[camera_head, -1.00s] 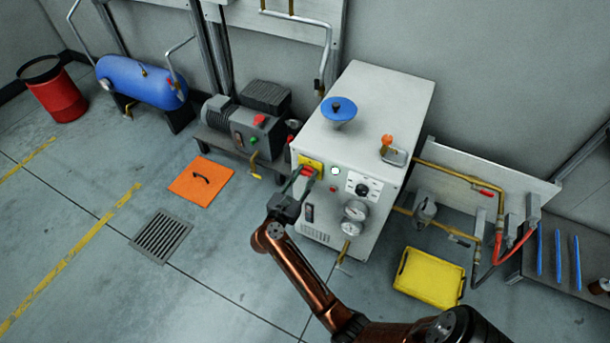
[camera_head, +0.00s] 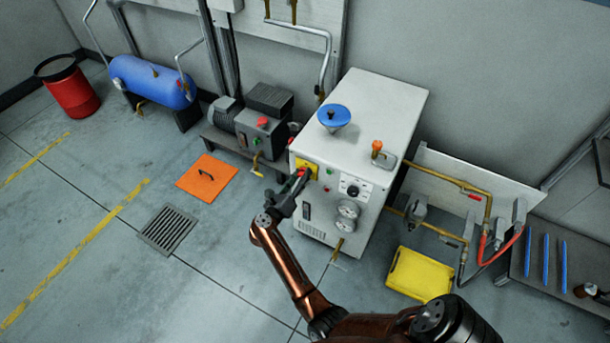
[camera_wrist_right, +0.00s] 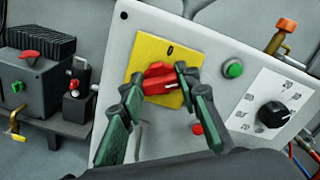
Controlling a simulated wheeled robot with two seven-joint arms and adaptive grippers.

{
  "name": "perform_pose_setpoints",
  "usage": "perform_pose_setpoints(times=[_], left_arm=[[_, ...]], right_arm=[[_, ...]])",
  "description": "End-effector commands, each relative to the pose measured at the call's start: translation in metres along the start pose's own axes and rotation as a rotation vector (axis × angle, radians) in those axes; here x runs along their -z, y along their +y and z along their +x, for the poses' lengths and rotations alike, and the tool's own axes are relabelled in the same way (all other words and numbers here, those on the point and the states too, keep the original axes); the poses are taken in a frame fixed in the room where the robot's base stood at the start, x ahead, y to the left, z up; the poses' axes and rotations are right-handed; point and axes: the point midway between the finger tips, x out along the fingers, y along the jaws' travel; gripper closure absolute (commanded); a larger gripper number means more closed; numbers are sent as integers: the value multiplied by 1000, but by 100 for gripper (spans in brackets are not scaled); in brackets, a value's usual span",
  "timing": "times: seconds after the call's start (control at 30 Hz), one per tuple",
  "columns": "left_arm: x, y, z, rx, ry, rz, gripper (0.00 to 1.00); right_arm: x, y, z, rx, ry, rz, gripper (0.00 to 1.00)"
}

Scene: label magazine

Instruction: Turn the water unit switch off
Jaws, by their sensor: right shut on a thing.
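The red switch knob (camera_wrist_right: 158,76) sits on a yellow plate (camera_wrist_right: 147,52) with a 0 at its top. Its white mark points to the right of the plate, away from the 0. My right gripper (camera_wrist_right: 160,82) is shut on the knob, with one green finger on each side. In the head view the right gripper (camera_head: 301,176) is at the yellow plate (camera_head: 310,164) on the upper left of the white unit's front (camera_head: 335,205). The gripper partly hides the knob there. My left gripper is not in view.
A green lamp (camera_wrist_right: 233,69), a small red button (camera_wrist_right: 197,129) and a black dial (camera_wrist_right: 272,114) are right of the switch. A blue handwheel (camera_head: 334,116) stands on the unit. A yellow tray (camera_head: 420,275) lies on the floor at right. Floor at left is mostly clear.

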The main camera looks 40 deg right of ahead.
Motion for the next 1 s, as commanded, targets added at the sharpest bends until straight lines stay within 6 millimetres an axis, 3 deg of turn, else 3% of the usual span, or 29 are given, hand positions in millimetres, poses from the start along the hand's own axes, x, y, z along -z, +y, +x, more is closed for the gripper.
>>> perform_pose_setpoints(times=[0.17, 0.4, 1.0], left_arm=[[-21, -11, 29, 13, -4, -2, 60], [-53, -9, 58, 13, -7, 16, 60], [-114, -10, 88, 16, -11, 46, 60]], right_arm=[[-5, -1, -1, -3, -1, -164, 94], [-4, 0, -1, -2, -1, -393, 94], [-2, 4, -1, -2, -4, -870, 94]])
